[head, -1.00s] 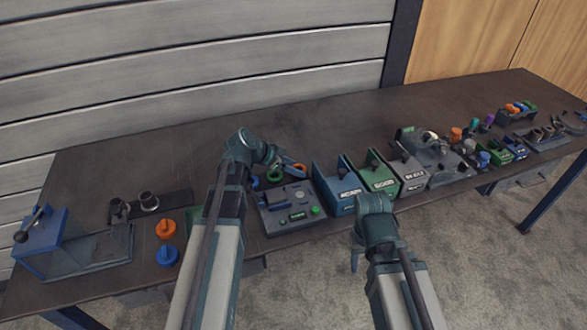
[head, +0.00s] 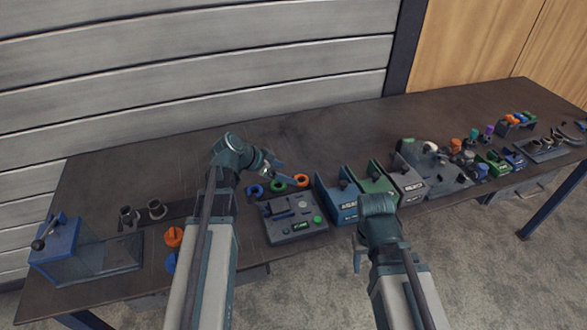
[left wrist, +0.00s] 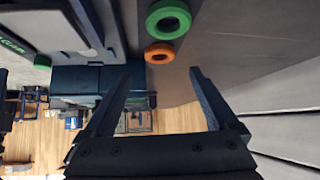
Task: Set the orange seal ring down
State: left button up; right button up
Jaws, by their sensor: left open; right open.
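The orange seal ring (head: 301,180) lies flat on the table behind the grey console, at the right end of a row with a green ring (head: 279,187) and a blue ring (head: 255,190). My left gripper (head: 283,173) is open and empty, close to the orange ring. In the left wrist view, the orange ring (left wrist: 159,53) lies just beyond the spread fingertips (left wrist: 160,74), apart from both fingers, with the green ring (left wrist: 168,19) beside it. My right gripper (head: 357,262) is open and hangs low in front of the table edge; its fingers show only in part.
The grey console (head: 293,217) stands just in front of the rings. A blue bin (head: 338,205) and a green bin (head: 376,187) stand to its right. A blue clamp fixture (head: 56,247) is at the far left. The table behind the rings is clear.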

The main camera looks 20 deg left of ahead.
pick_arm(q)
jog(key=p+v, duration=0.3)
jog(key=v, duration=0.2)
jog(key=shift+s+a+r, duration=0.2)
jog(key=shift+r, duration=0.05)
pick_arm(e)
notch_tip(320, 180, up, 4)
